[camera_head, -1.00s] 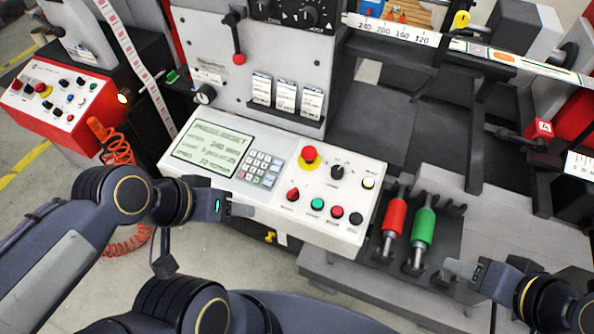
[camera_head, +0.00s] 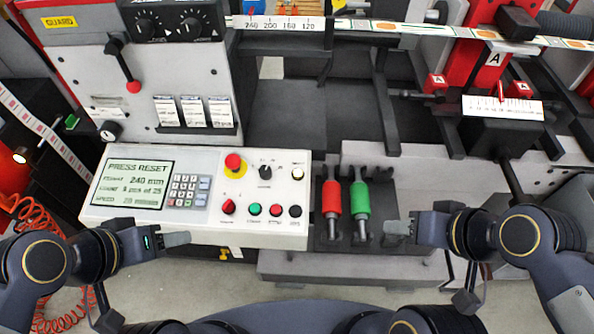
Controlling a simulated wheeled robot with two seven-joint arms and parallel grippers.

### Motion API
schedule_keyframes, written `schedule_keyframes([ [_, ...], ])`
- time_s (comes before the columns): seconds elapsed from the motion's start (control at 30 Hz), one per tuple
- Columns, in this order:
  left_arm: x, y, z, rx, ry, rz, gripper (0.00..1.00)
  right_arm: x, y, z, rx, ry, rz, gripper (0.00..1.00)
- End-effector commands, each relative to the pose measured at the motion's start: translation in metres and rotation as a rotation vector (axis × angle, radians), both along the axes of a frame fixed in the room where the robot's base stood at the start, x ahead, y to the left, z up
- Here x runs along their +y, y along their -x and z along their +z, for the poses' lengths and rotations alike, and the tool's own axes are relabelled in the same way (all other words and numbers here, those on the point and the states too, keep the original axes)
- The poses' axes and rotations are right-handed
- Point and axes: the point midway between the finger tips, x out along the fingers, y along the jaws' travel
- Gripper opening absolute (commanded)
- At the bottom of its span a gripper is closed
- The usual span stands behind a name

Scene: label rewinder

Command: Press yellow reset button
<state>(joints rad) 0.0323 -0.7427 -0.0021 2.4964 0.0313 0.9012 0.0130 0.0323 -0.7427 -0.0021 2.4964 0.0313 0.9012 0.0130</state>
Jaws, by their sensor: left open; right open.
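The control panel (camera_head: 250,232) is a white sloped box. Its small pale yellow reset button (camera_head: 298,172) sits at the upper right, right of a black knob (camera_head: 265,172). The screen (camera_head: 135,184) reads "PRESS RESET". My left gripper (camera_head: 178,239) is at the panel's front edge, below the keypad (camera_head: 187,190), with nothing seen in it; its finger gap is hard to see. My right gripper (camera_head: 397,229) is right of the green-handled tool, lower right of the button and apart from it. It is empty. Nothing covers the button.
A red mushroom button (camera_head: 233,162) on a yellow ring is left of the black knob. Below are a red selector (camera_head: 228,206) and several small buttons. Red-handled (camera_head: 331,198) and green-handled (camera_head: 360,200) tools lie in a dark rack between panel and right gripper.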

Motion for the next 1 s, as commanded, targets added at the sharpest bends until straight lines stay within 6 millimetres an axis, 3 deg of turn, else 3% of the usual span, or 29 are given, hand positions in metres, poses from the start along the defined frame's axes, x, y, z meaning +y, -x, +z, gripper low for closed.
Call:
schedule_keyframes([
  [0.03,0.0000,0.0000,0.0000,0.000,0.000,0.000,0.54,0.0000,0.0000,0.0000,0.000,0.000,0.000,0.38],
  [0.33,0.0000,0.0000,0.0000,0.000,0.000,0.000,0.54,0.0000,0.0000,0.0000,0.000,0.000,0.000,0.00],
  [1.0,0.0000,0.0000,0.0000,0.000,0.000,0.000,0.54,0.0000,0.0000,0.0000,0.000,0.000,0.000,0.00],
])
